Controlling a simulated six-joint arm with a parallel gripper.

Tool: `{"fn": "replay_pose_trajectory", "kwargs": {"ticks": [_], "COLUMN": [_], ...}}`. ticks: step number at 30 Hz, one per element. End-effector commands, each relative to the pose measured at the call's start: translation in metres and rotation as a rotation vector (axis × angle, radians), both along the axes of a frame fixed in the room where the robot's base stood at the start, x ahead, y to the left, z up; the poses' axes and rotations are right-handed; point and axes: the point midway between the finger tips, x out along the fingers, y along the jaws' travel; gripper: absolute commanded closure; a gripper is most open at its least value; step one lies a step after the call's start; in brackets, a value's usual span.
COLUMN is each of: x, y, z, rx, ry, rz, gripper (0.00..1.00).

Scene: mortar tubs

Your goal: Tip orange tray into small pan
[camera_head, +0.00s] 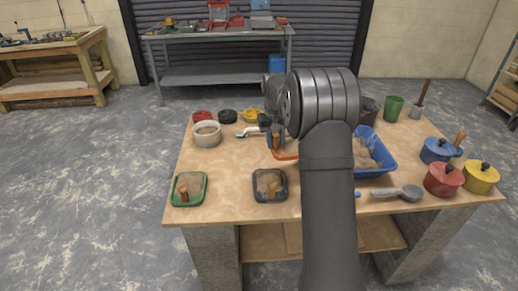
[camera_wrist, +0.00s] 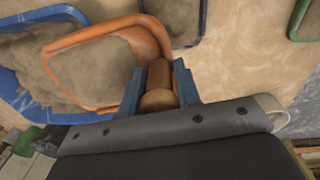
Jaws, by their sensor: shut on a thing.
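The orange tray (camera_head: 286,155) shows partly behind my arm in the head view, near the left end of the blue tub. In the wrist view, the orange tray (camera_wrist: 92,38) holds a grey-brown fill. My gripper (camera_wrist: 158,82) is shut on the tray's brown handle, with one blue finger on each side; the gripper (camera_head: 273,141) also shows beside my arm in the head view. I cannot tell how far the tray is tilted or raised. A pale handle (camera_head: 244,132), likely the small pan's, lies left of my gripper; its bowl is mostly hidden.
A green tray (camera_head: 202,190) and a black tray (camera_head: 286,194) are in front. The blue tub (camera_head: 376,164), a ladle (camera_head: 410,192) and lidded pots (camera_head: 443,181) are at right.

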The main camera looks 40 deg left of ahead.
Motion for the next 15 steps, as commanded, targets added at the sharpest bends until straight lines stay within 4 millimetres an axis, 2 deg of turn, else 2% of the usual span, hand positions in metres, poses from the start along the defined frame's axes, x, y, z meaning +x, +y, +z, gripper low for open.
{"fn": "replay_pose_trajectory", "kwargs": {"ticks": [3, 6, 15], "x": [0.013, 0.018, 0.032], "y": [-0.006, -0.009, -0.022], "z": [0.003, 0.004, 0.018], "rx": [0.0, 0.003, 0.102], "ry": [-0.006, -0.006, 0.107], "rz": [-0.094, -0.134, -0.153], "gripper": [1.0, 1.0, 1.0]}}
